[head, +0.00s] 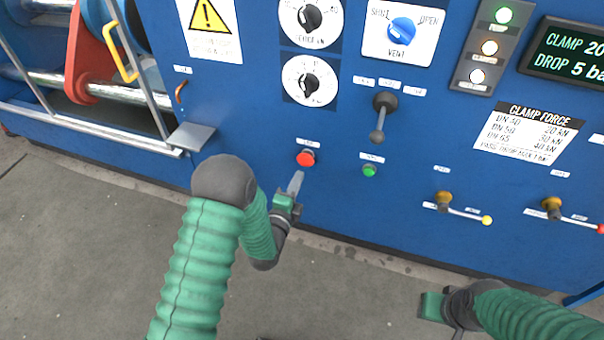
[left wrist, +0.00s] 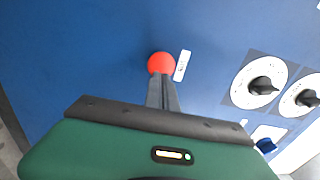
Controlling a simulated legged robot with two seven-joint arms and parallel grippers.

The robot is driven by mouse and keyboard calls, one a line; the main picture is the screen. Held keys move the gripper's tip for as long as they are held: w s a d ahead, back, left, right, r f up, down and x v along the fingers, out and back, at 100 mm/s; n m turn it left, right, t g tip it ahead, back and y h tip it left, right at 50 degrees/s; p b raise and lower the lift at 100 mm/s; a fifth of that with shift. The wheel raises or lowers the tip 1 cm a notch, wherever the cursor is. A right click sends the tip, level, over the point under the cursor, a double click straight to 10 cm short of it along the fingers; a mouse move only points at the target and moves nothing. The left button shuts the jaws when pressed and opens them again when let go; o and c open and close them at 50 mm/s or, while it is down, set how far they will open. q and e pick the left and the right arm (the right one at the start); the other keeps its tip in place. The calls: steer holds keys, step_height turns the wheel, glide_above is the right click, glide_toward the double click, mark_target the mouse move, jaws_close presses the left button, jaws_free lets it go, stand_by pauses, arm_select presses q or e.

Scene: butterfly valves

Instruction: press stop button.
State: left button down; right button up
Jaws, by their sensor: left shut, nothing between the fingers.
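The red stop button (head: 306,158) sits on the blue panel in the head view, with a small white label above it. It also shows in the left wrist view (left wrist: 161,63), just beyond the fingertips. My left gripper (head: 297,177) is shut and empty, its tips just below the button in the head view. In the left wrist view the shut fingers (left wrist: 161,88) point at the button and cover its lower edge; I cannot tell whether they touch it. My right gripper (head: 432,307) is low at the right, in front of the floor; its fingers are not clear.
A green button (head: 369,170) and a grey-knobbed lever (head: 381,118) are right of the red button. Levers with yellow (head: 463,212) and red tips (head: 575,217) are further right. A grey ledge (head: 191,136) juts out at the left. The floor (head: 80,245) is clear.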

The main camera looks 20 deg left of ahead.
mark_target(305, 162)
arm_select(q)
steer(key=w+b, duration=0.1)
steer(key=w, duration=0.3)
steer(key=shift+f+b, duration=0.15)
steer(key=shift+b, duration=0.15)
steer(key=shift+w+a, duration=0.15)
steer(key=shift+w, duration=0.15)
